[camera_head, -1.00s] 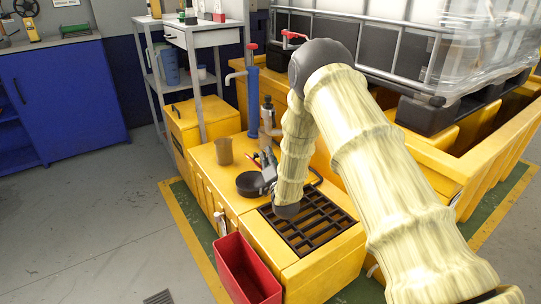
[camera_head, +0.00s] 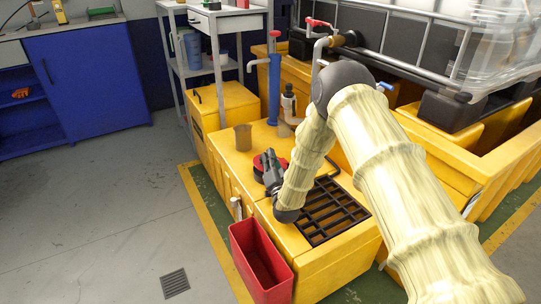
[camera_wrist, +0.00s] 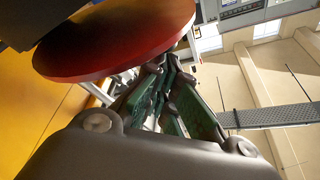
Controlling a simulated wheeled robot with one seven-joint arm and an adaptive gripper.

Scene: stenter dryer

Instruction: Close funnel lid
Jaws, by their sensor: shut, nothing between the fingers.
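The funnel (camera_head: 259,177) stands on top of the yellow cabinet, and a dark part of it shows beside my gripper. Its red lid (camera_head: 257,165) shows at funnel height, partly hidden behind my gripper. In the wrist view the lid (camera_wrist: 115,45) is a large red disc at the upper left, close to the fingers. It looks roughly level; I cannot tell whether it is fully seated. My gripper (camera_head: 268,158) is shut and empty, beside or over the lid. The fingers (camera_wrist: 172,85) appear next to the disc's edge; contact is unclear.
A brown beaker (camera_head: 243,137), a bottle (camera_head: 289,103) and a blue pipe (camera_head: 274,88) stand behind on the yellow cabinet (camera_head: 222,152). A dark grate (camera_head: 330,213) lies to the right. A red bin (camera_head: 262,262) hangs in front. The left floor is clear.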

